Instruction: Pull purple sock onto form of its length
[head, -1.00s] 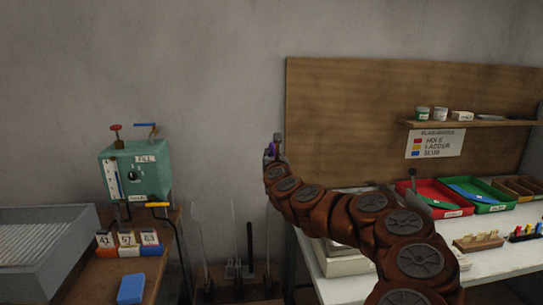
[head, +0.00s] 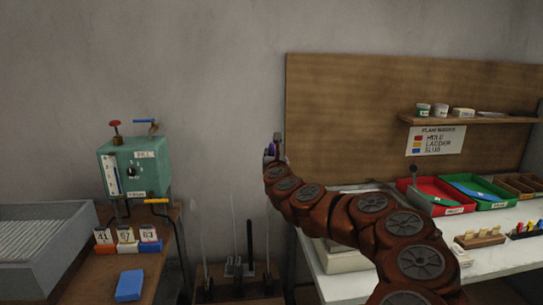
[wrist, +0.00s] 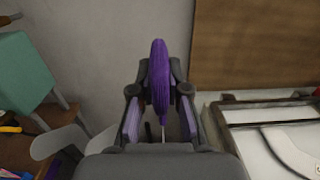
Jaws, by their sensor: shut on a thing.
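The purple sock (wrist: 159,70) stands upright between the fingertips of my gripper (wrist: 160,92) in the wrist view. The fingers press on it from both sides. A thin pale strip shows below the sock, and I cannot tell what it belongs to. In the head view my gripper (head: 274,152) is raised in front of the wall, with only a little purple showing. Thin upright forms (head: 204,240) stand below and left of it, seen almost edge-on. Grey rounded boards (wrist: 60,146) show at the lower left in the wrist view. The sock's opening is not clear.
A green machine (head: 134,168) with valves stands at left, above number blocks (head: 127,241) and a blue block (head: 130,285). A grey bin (head: 40,250) is at far left. The white bench (head: 500,258) at right holds red and green trays (head: 478,190). A wooden backboard (head: 350,110) rises behind.

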